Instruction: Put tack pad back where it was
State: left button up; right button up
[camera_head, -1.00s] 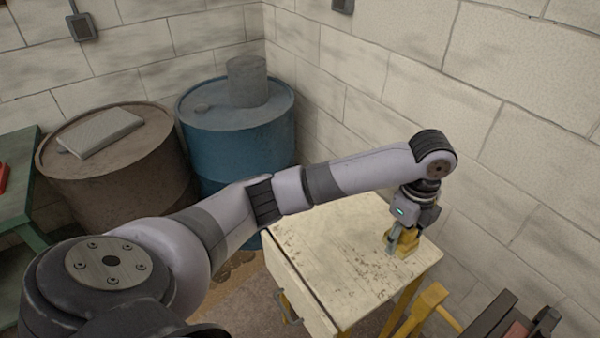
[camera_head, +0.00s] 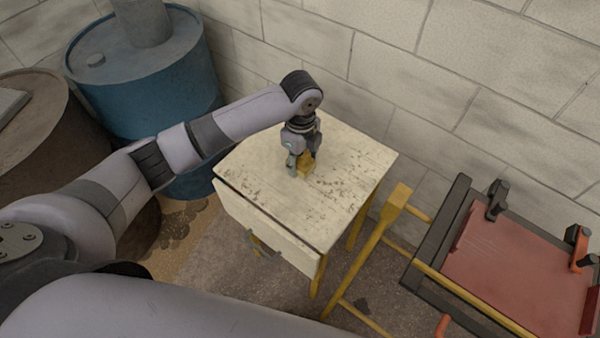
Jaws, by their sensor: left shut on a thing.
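My left gripper (camera_head: 299,172) is over the middle of a small cream table (camera_head: 345,180) with worn, speckled paint. It points down and is shut on a small yellow block (camera_head: 306,163), which I take to be the tack pad. The fingers hide part of the block. It is at or just above the tabletop; I cannot tell whether it touches. My right gripper is out of view.
A yellow stand bearing a dark frame with a red panel (camera_head: 520,265) and clamps is at the right. A blue drum (camera_head: 150,100) and a brown drum (camera_head: 35,150) stand at the left. A block wall is close behind the table. The tabletop around the gripper is clear.

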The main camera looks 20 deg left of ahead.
aim_at(301, 182)
pick_arm(q)
jog(key=shift+f, duration=0.8)
jog(key=shift+d+f, duration=0.1)
jog(key=shift+f, duration=0.55)
notch_tip(301, 182, down, 4)
jog(key=shift+f+p, duration=0.1)
jog(key=shift+p, duration=0.2)
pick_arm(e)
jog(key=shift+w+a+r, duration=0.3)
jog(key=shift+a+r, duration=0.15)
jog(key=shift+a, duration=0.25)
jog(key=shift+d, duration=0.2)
pick_arm(q)
jog(key=o, duration=1.1)
jog(key=shift+f, duration=0.1)
